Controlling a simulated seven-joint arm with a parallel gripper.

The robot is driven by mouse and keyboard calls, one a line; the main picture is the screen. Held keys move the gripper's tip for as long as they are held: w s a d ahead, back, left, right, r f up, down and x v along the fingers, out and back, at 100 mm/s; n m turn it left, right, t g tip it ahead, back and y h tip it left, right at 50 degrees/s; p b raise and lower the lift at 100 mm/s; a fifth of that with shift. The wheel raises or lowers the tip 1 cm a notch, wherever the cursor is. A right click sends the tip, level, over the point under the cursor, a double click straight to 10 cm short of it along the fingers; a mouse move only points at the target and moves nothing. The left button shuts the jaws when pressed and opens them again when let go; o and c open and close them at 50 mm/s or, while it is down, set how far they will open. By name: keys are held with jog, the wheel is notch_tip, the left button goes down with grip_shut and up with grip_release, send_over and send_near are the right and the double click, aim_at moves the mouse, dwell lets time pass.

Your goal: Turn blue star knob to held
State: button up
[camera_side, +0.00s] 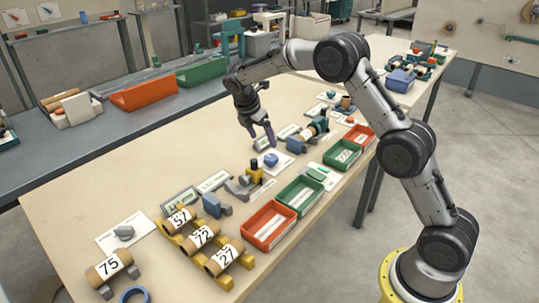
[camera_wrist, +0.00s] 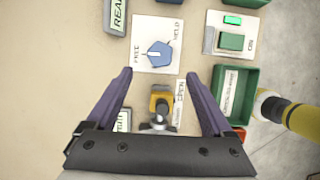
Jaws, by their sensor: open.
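The blue star knob (camera_wrist: 159,54) sits on a white plate (camera_wrist: 141,25) on the bench, with FREE printed to its left and HELD to its right. A pale pointer mark shows on the knob; its exact setting is too small to tell. The knob also shows in the side view (camera_side: 271,159), just below my fingertips. My gripper (camera_wrist: 158,75) is open and empty, its two purple fingers spread wide. In the wrist view the knob lies between their lines, slightly beyond the tips. In the side view my gripper (camera_side: 260,137) points down and appears clear of the knob.
A yellow and grey clamp (camera_side: 255,172) stands near the knob. A plate with a green button (camera_wrist: 231,41) and a green bin (camera_wrist: 249,82) lie to the right in the wrist view. Numbered rolls (camera_side: 203,235) and an orange bin (camera_side: 269,226) occupy the bench front.

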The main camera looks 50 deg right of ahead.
aim_at(271, 157)
jog(key=x, duration=0.9)
jog(key=shift+d+f, duration=0.1)
jog(key=shift+f, duration=0.2)
grip_shut()
